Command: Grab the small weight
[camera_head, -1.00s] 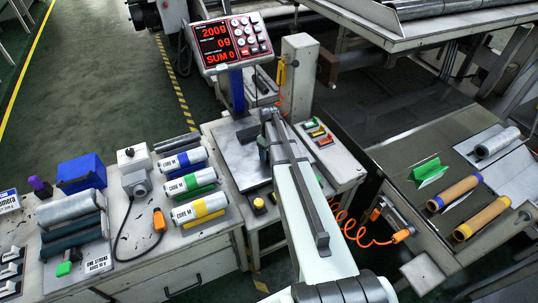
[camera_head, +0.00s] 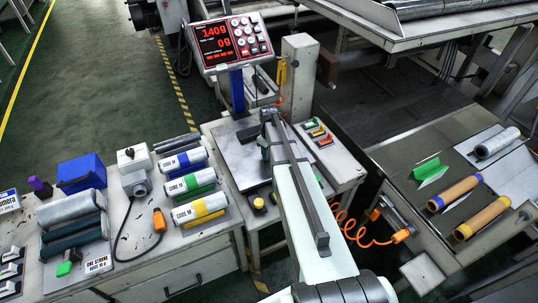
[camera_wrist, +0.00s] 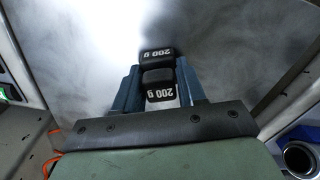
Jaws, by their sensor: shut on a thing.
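The black weight (camera_wrist: 156,57), marked "200 g" on two blocky parts, is between the blue fingers of my gripper (camera_wrist: 157,85) in the wrist view. My gripper is shut on it, over the grey metal scale plate (camera_wrist: 85,35). In the head view my gripper (camera_head: 264,148) is above or at the scale plate (camera_head: 238,165). The weight is not clearly seen in the head view, and I cannot tell whether it still touches the plate.
Blue, green and yellow labelled rolls (camera_head: 190,183) lie on the left bench. A button panel (camera_head: 318,132) is right of the plate. An orange coiled cable (camera_head: 348,228) hangs at the right bench.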

